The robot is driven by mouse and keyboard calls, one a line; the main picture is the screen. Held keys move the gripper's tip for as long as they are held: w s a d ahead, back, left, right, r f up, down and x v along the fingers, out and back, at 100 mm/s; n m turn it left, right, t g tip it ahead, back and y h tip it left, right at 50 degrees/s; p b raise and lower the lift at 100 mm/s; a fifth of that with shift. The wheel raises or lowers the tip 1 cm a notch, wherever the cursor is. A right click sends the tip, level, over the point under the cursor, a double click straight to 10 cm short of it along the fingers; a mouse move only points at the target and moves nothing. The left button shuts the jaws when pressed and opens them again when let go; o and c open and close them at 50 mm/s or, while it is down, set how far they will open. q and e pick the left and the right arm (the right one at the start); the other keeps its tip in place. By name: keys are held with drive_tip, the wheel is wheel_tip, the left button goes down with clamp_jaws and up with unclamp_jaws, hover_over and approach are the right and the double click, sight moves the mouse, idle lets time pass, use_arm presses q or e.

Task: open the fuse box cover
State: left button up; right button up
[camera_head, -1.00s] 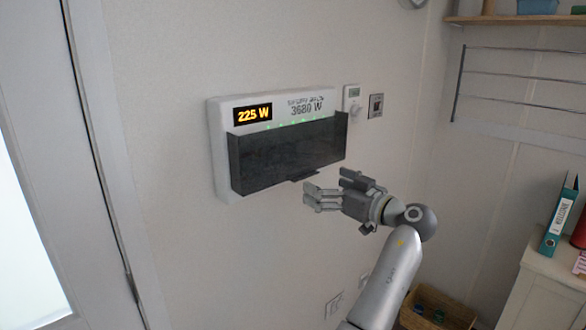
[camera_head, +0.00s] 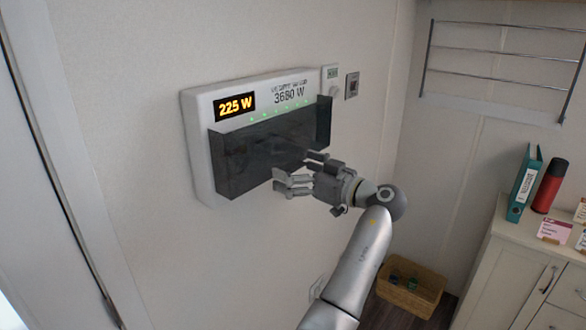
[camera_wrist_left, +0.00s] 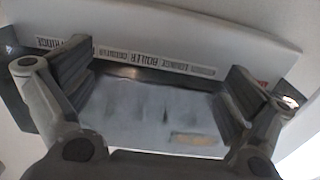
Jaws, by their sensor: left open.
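The fuse box (camera_head: 197,118) is a white wall unit with an orange 225 W display. Its dark see-through cover (camera_head: 250,150) hangs closed over the lower front, and the box's printed circuit labels show in the left wrist view (camera_wrist_left: 150,57). My left gripper (camera_head: 295,174) is open and empty at the cover's lower right edge, its fingers overlapping that edge in the head view. In the left wrist view its two fingers (camera_wrist_left: 155,90) stand wide apart in front of the cover. Contact cannot be told. The tab under the cover is hidden by the gripper.
A small thermostat (camera_head: 331,80) and a switch (camera_head: 351,86) sit on the wall right of the box. A door frame (camera_head: 62,165) is at left. A cabinet (camera_head: 535,265) with a teal binder (camera_head: 523,185) and red flask (camera_head: 549,186) stands right. A basket (camera_head: 411,288) is on the floor.

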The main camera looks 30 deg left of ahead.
use_arm(q)
drive_tip(key=c, duration=0.5)
drive_tip(key=shift+s+d+r, duration=0.15)
drive_tip(key=shift+d+r, duration=0.15)
drive_tip(key=c, duration=1.2)
drive_tip(key=shift+r, duration=0.1)
clamp_jaws()
drive_tip(key=shift+a, duration=0.15)
